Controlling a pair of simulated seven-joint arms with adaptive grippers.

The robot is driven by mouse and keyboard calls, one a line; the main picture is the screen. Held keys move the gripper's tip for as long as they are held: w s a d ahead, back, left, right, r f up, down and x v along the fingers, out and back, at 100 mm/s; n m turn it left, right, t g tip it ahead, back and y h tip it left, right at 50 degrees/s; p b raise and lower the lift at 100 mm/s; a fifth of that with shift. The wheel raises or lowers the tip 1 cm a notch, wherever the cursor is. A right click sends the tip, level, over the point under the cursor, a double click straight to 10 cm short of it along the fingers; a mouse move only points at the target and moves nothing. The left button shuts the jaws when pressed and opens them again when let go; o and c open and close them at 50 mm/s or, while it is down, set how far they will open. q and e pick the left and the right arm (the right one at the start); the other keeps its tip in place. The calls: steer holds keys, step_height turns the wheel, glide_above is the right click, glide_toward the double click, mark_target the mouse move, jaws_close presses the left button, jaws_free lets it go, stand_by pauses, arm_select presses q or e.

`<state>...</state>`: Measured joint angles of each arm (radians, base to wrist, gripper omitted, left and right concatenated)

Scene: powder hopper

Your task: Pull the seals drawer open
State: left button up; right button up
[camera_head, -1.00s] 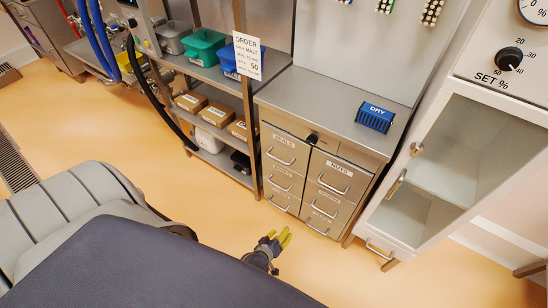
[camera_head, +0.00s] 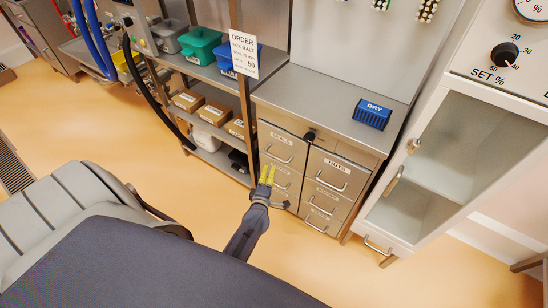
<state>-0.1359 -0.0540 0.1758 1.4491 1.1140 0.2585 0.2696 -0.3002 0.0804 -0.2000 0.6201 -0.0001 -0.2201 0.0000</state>
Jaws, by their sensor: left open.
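The seals drawer (camera_head: 285,146) is the top drawer in the left column of a grey metal cabinet. Its front looks shut, flush with its neighbours. Its bar handle (camera_head: 279,158) faces me and is in clear view. My left gripper (camera_head: 267,171) has two yellow fingers, spread apart and empty, pointing up toward the drawer fronts. In the picture its tips lie just below and left of the seals handle. It covers part of the drawers lower in that column. I see no contact with the handle, and cannot tell the gap in depth. My right gripper is out of view.
The nuts drawer (camera_head: 333,172) is beside it on the right. A blue DRY block (camera_head: 373,114) sits on the cabinet top. A shelf rack (camera_head: 226,169) with bins and boxes stands on the left, a glass-door cabinet (camera_head: 431,152) on the right. The orange floor in front is clear.

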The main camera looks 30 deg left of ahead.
mark_target(274, 156)
arm_select(q)
steer(key=x, duration=1.1)
steer(key=shift+w+f, duration=0.1)
steer(key=shift+o, duration=0.3)
jaws_close()
